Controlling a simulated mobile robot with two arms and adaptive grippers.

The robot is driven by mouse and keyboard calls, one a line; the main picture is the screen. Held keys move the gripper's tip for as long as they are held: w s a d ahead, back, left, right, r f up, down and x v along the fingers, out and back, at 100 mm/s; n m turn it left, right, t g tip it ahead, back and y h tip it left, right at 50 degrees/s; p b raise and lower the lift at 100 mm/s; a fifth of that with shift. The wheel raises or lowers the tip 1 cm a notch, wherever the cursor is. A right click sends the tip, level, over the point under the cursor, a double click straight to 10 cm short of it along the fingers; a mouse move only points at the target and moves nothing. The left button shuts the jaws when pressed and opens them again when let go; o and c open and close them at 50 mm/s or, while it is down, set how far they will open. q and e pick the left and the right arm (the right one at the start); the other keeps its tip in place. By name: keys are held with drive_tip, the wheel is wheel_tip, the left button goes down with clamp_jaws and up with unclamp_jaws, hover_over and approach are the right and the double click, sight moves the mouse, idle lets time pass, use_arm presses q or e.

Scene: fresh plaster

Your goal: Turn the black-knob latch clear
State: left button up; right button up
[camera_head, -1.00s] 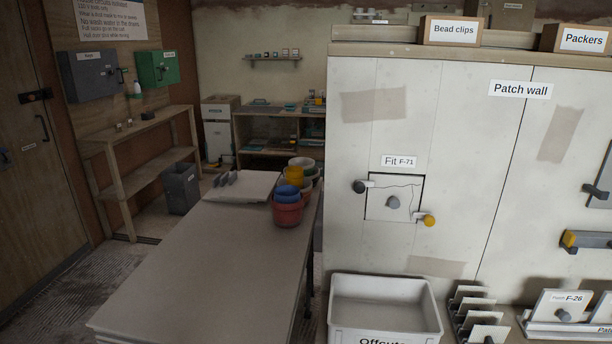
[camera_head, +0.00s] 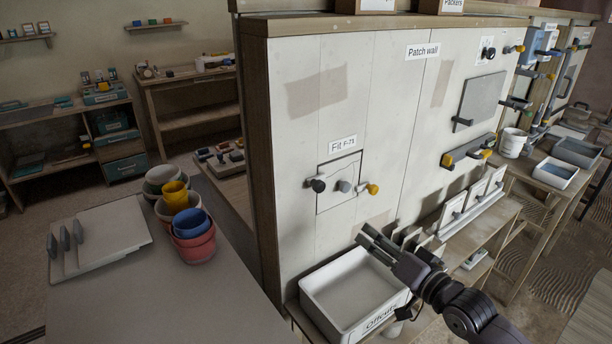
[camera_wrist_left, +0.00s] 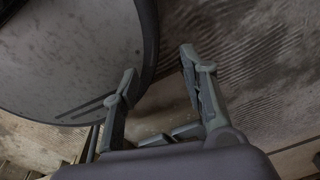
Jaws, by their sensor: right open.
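The black-knob latch (camera_head: 318,185) is on the patch wall (camera_head: 300,130), at the left edge of a square panel (camera_head: 338,204) under the "Fit F-71" label (camera_head: 342,145). A grey knob (camera_head: 344,186) is at the panel's middle. A yellow-knob latch (camera_head: 372,189) is at its right edge. I cannot tell exactly how far the black latch's bar overlaps the panel. My right gripper (camera_head: 364,236) is open and empty, below and right of the panel, apart from the latches. My left gripper (camera_wrist_left: 158,64) shows only in the left wrist view, open and empty.
A white "Offcuts" bin (camera_head: 345,327) stands below the panel, under my right gripper. Small panels (camera_head: 450,212) stand in a rack to its right. At the left, a table (camera_head: 130,300) holds stacked pots (camera_head: 193,248) and a board with tools. Air before the panel is clear.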

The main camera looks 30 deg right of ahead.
sight(321, 189)
wheel_tip(321, 189, up, 5)
drive_tip(key=w+a+t+y, duration=0.1)
drive_tip(key=a, duration=0.1)
drive_tip(key=w+p, duration=0.1)
drive_tip(key=w, duration=0.4)
drive_tip(key=w+a+p, duration=0.1)
drive_tip(key=w, duration=0.4)
drive_tip(key=w+p, duration=0.1)
drive_tip(key=w, duration=0.5)
drive_tip(key=shift+w+a+p, duration=0.1)
drive_tip(key=shift+a+p, duration=0.15)
drive_tip(key=shift+p, duration=0.05)
use_arm(q)
drive_tip(key=r, duration=0.4)
drive_tip(key=shift+w+d, duration=0.2)
drive_tip(key=shift+d, duration=0.1)
use_arm(e)
drive_tip(key=shift+c, duration=0.5)
use_arm(q)
drive_tip(key=shift+s, duration=0.1)
use_arm(e)
clamp_jaws()
